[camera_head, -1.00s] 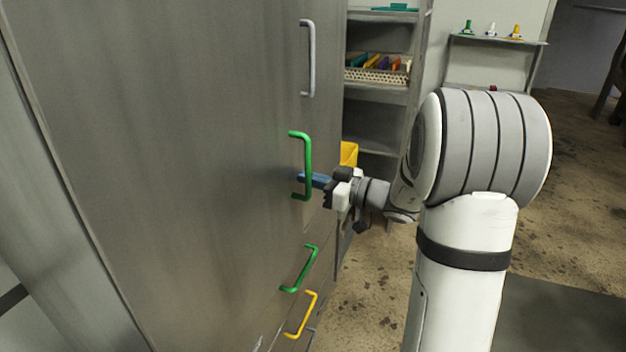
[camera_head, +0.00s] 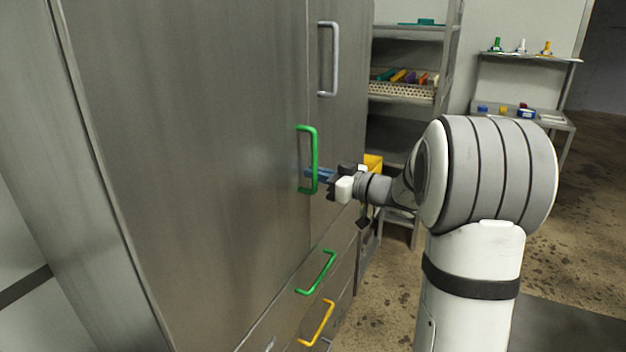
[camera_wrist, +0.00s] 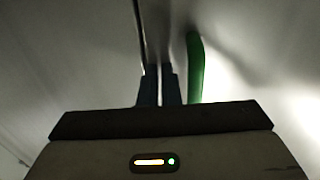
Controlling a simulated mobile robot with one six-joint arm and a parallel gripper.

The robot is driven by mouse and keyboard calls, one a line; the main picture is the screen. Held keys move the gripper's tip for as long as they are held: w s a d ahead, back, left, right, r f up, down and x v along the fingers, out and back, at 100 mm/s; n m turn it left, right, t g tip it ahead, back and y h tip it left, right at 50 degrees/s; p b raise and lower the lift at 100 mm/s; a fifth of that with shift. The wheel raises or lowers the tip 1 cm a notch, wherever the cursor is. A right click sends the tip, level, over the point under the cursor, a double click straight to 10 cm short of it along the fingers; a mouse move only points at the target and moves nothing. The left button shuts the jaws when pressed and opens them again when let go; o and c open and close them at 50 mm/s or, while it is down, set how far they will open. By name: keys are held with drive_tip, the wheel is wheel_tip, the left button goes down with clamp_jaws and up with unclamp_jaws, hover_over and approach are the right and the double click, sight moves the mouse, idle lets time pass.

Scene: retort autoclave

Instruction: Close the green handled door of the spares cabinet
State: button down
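The tall grey cabinet door (camera_head: 200,170) fills the left of the head view, with its upright green handle (camera_head: 315,150) near its right edge. It looks flush, or nearly so, with the neighbouring grey-handled door; a small gap cannot be ruled out. My gripper (camera_head: 311,173) has its blue fingers at the handle, reaching toward the door face. In the wrist view the fingers (camera_wrist: 160,72) are together with only a thin slit between them. The green handle (camera_wrist: 196,65) is to their right, not between them. Whether the tips touch the door cannot be told.
A grey handle (camera_head: 328,58) is on the neighbouring door. Lower down are another green handle (camera_head: 317,273) and a yellow handle (camera_head: 317,324) on drawers. A shelf rack (camera_head: 408,30) with a basket (camera_head: 402,90) stands behind my arm. Open floor lies at the right.

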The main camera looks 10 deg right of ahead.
drive_tip(key=shift+w+a+r, duration=0.1)
drive_tip(key=shift+a+r, duration=0.2)
drive_tip(key=shift+r, duration=0.15)
drive_tip(key=shift+d, duration=0.1)
drive_tip(key=w+d+b+v, duration=0.1)
drive_tip(key=b+v, duration=0.4)
drive_tip(key=v, duration=0.9)
drive_tip(key=s+a+f+m+g+h+p, duration=0.3)
drive_tip(key=s+a+g+p, duration=0.6)
drive_tip(key=a, duration=0.5)
drive_tip(key=s+d+m+g+h+p, duration=0.1)
drive_tip(key=s+m+h+p, duration=0.4)
drive_tip(key=s+h, duration=0.4)
drive_tip(key=shift+s+d+f+m+h, duration=0.3)
drive_tip(key=shift+s+m+h, duration=0.15)
drive_tip(key=shift+s, duration=2.85)
